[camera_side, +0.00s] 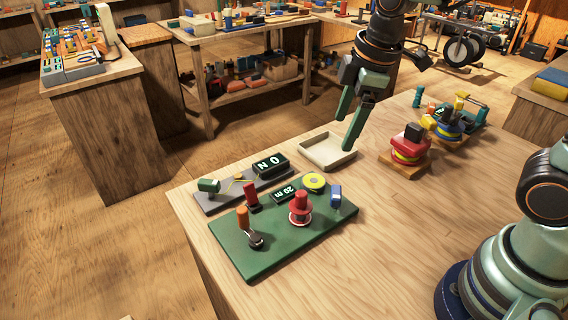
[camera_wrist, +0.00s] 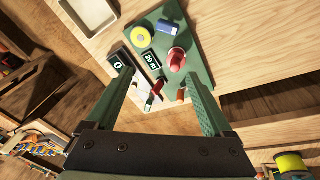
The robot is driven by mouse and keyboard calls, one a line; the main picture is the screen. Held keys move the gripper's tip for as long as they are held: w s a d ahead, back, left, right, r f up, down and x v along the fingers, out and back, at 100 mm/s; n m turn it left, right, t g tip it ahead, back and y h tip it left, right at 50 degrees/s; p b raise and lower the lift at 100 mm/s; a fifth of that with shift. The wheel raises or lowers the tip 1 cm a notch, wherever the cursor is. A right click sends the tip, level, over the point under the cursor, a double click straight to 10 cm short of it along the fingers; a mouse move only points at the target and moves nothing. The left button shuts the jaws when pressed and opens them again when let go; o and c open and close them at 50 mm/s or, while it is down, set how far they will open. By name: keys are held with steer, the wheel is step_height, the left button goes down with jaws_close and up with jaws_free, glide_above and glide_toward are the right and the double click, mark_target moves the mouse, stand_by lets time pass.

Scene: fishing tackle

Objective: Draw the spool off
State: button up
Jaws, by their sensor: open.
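A red spool (camera_side: 299,214) stands upright on the green board (camera_side: 262,262) at the table's near left. A pale ring shows around its middle. It also shows in the wrist view (camera_wrist: 176,59), ahead of the fingers and toward the right one. A yellow disc-shaped spool (camera_side: 314,182) lies on the same board behind it, and in the wrist view (camera_wrist: 141,37) it is up and left of the red one. My gripper (camera_side: 344,132) is open and empty, in the air behind the board and well apart from both spools. Its two green fingers point down.
The board also carries a crank (camera_side: 254,239), a "20 m" display (camera_side: 284,194) and a blue block (camera_side: 335,196). A grey plate (camera_side: 212,204) with a "0 N" display (camera_side: 270,164) adjoins it. A shallow cream tray (camera_side: 325,153) is empty. A red-and-yellow stack (camera_side: 405,153) stands right.

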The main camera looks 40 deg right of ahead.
mark_target(302, 192)
steer(key=w+a+f+n, duration=0.1)
steer(key=a+f+n, duration=0.1)
steer(key=n, duration=0.1)
steer(key=w+a+f+n+g, duration=0.1)
steer(key=a+f+n, duration=0.1)
steer(key=n, duration=0.1)
steer(key=w+a+f+n+g, duration=0.1)
steer(key=a+f+n, duration=0.1)
steer(key=n, duration=0.1)
steer(key=shift+a, duration=0.15)
steer(key=shift+w+a+f+n+g, duration=0.1)
steer(key=shift+a+f+n+g, duration=0.2)
steer(key=shift+f+n, duration=0.2)
step_height(302, 192, down, 12)
steer(key=shift+r, duration=0.15)
steer(key=c, duration=1.3)
steer(key=shift+r, duration=0.15)
